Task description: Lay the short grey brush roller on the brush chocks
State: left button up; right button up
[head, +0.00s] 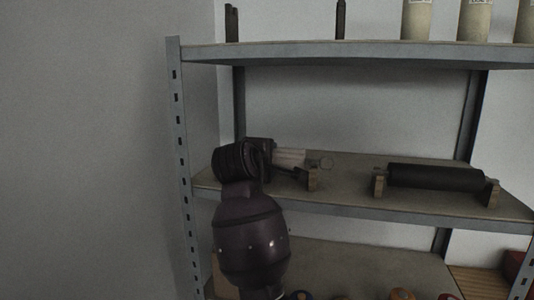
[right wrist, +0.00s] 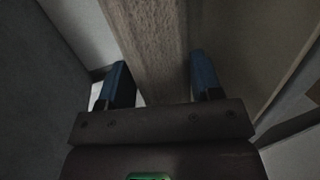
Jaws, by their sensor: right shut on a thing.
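The grey brush roller (head: 291,157) is a pale, short cylinder at the left of the middle shelf in the head view. My right gripper (head: 262,150) is at its left end, with my arm coming up from below. Any other chock on the left is hidden behind my gripper. My left gripper is not in view.
A black roller (head: 435,177) lies on two wooden chocks farther right on the middle shelf (head: 350,160). The upper shelf (head: 350,52) overhangs and holds cream cylinders (head: 416,20). A slotted post (head: 180,130) stands left. Orange-topped items (head: 403,294) show below.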

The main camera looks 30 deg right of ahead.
jog(key=shift+f, duration=0.45)
dwell(0.5)
jog(key=o, duration=1.2)
jog(key=shift+f, duration=0.1)
jog(key=shift+c, duration=0.2)
jog(key=shift+s+a, duration=0.1)
jog(key=b+v, duration=0.1)
jog(key=v, duration=1)
